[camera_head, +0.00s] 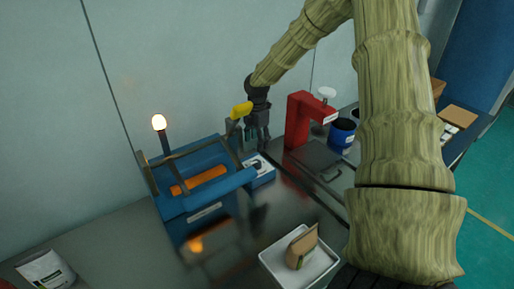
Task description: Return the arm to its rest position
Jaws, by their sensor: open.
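My arm, in a ribbed tan sleeve, rises at the right of the head view and bends over to the left. My gripper (256,136) hangs downward from its end, near the wall and above the far part of the workbench. The jaws are dark and open, and I see nothing held between them. A yellow part (241,110) shows beside the wrist. The gripper is between the blue sieve machine (208,200) on the left and the red stand (297,120) on the right. A small blue-white control box (262,172) lies below it. Whether the fingertips touch anything is unclear.
A lit lamp (159,122) stands on a post at the sieve machine. A white tray (275,262) holding a tan and green object is at the front. A blue container (341,135) stands right of the red stand. A white bag (45,270) lies at lower left.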

